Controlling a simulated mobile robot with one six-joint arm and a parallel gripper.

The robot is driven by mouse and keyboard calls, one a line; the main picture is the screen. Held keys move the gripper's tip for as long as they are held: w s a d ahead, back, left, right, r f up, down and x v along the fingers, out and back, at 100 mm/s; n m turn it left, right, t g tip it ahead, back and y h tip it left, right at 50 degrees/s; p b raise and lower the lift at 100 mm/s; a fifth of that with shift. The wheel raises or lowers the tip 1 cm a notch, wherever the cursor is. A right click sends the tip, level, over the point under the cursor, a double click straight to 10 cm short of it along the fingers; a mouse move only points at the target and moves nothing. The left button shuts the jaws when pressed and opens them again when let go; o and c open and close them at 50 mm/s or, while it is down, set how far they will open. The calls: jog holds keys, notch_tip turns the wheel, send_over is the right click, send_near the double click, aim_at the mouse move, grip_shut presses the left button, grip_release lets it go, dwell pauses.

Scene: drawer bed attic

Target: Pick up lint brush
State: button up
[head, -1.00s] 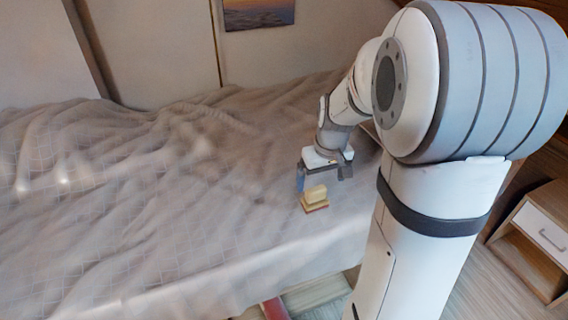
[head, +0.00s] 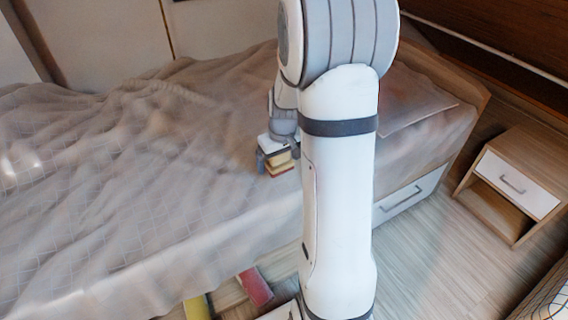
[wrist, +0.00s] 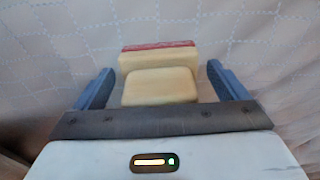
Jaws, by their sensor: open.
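The lint brush (head: 279,168) is a small pale-yellow block with a reddish strip along one edge, on the grey bedspread near the bed's front side. In the wrist view the brush (wrist: 160,86) lies between my two blue-grey fingers. My gripper (wrist: 160,75) is open, with a visible gap on each side of the brush. In the head view my gripper (head: 277,162) is at the brush, partly hiding it. How deep the fingers reach around it cannot be told.
The rumpled bed (head: 110,190) fills the left and middle. A wooden nightstand (head: 515,185) with a white drawer stands at the right. A bed drawer (head: 410,195) shows below the mattress. Red (head: 255,287) and yellow (head: 197,306) items lie low beside the bed.

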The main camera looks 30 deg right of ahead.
jog(key=c, duration=1.1)
jog(key=shift+r, duration=0.15)
notch_tip(320, 180, up, 10)
jog(key=p, duration=0.3)
jog(key=shift+p, duration=0.4)
